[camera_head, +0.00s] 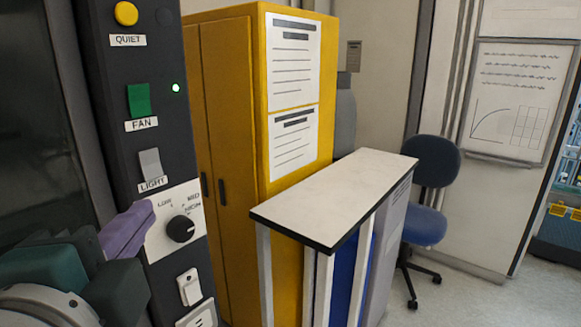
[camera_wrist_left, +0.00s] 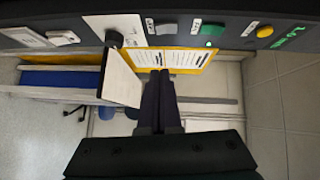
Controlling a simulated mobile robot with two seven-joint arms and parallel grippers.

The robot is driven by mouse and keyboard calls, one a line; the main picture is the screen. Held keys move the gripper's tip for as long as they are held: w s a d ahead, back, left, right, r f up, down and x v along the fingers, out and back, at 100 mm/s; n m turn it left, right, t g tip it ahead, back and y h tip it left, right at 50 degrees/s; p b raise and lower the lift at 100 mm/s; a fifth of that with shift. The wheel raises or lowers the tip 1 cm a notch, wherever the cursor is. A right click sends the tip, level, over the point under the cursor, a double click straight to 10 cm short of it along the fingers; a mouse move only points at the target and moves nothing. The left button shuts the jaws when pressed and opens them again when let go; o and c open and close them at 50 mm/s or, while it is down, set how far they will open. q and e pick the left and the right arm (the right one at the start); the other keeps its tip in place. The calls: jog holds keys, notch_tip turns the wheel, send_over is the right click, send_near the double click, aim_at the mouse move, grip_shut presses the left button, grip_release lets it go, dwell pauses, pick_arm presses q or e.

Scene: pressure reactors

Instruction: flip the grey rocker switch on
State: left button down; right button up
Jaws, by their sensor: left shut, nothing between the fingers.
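The grey rocker switch (camera_head: 150,162) sits on the dark panel above its LIGHT label and below the green FAN rocker. No lit lamp shows beside it, and I cannot tell which side is pressed in. In the left wrist view the grey rocker (camera_wrist_left: 166,28) is near the top, ahead of the fingers. My left gripper (camera_head: 143,212) is at the lower left of the head view, below the switch, and its purple fingers overlap the edge of the dial plate. In the wrist view its shut, empty fingers (camera_wrist_left: 159,74) point towards the panel, apart from the rocker. My right gripper is not in view.
The green FAN rocker (camera_head: 139,100) has a lit green lamp (camera_head: 176,88) beside it. A yellow QUIET button (camera_head: 126,14) is above. A black dial (camera_head: 181,229) and a white switch (camera_head: 189,287) are below. A white-topped stand (camera_head: 338,195) and yellow cabinet (camera_head: 229,150) stand right of the panel.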

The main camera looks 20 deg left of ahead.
pick_arm(q)
jog(key=p, duration=0.3)
send_near(159, 174)
jog(key=w+d, duration=0.2)
jog(key=w, duration=0.2)
jog(key=shift+w+a+f, duration=0.1)
jog(key=shift+w+a, duration=0.2)
jog(key=shift+a, duration=0.35)
jog(key=shift+w+a, duration=0.3)
jog(key=shift+a, duration=0.4)
jog(key=shift+w+a+f, duration=0.1)
jog(key=shift+w+a, duration=0.15)
jog(key=shift+a, duration=0.4)
jog(key=b, duration=0.1)
jog(key=f+b, duration=0.1)
jog(key=shift+w+a+f+t+b, duration=0.1)
jog(key=shift+a+t+b, duration=0.15)
jog(key=shift+t+b, duration=0.1)
jog(key=shift+r+p, duration=0.5)
jog(key=shift+p, duration=0.1)
jog(key=shift+d, duration=0.1)
